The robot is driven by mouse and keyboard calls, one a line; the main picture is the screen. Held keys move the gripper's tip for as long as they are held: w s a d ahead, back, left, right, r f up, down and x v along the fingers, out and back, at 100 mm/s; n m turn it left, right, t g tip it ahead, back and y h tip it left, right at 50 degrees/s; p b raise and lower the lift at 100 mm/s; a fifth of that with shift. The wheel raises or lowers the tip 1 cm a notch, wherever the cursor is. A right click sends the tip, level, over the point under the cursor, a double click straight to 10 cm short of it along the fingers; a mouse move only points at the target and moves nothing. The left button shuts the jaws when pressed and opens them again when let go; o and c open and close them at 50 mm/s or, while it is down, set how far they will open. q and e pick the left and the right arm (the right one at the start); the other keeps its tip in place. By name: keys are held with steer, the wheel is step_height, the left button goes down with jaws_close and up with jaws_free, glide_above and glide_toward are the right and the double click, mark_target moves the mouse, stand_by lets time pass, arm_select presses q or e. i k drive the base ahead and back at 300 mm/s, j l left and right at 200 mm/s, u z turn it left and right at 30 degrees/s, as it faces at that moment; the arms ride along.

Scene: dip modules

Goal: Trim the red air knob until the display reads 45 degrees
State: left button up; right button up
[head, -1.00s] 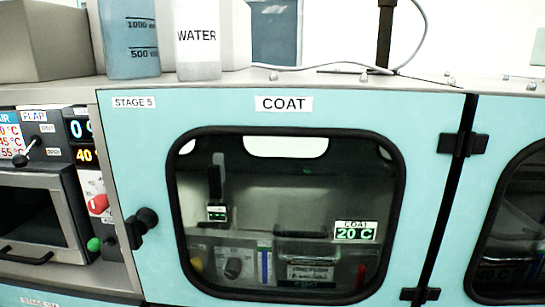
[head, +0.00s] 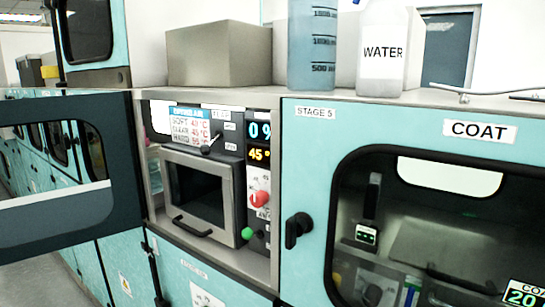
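The red air knob (head: 260,198) sits on the control panel of the stage unit, below the displays and right of the small oven-like door. The orange display (head: 259,155) above it appears to read 45. A cyan display (head: 259,130) above that shows small digits that look like 09. A printed label sheet (head: 191,127) at the panel's top left lists several temperatures. Neither of my grippers is in the head view.
A green button (head: 247,233) sits below the red knob. A dark-framed door (head: 65,170) stands open at the left. The COAT cabinet (head: 440,115) with a black latch knob (head: 298,229) is at the right. A grey box (head: 219,53), a blue measuring container (head: 313,45) and a WATER bottle (head: 385,50) stand on top.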

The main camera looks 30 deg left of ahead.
mark_target(260, 198)
steer(key=k+j+u, duration=0.1)
steer(key=u, duration=0.35)
steer(key=k+j+u, duration=0.1)
steer(key=u, duration=0.3)
steer(key=i, duration=0.55)
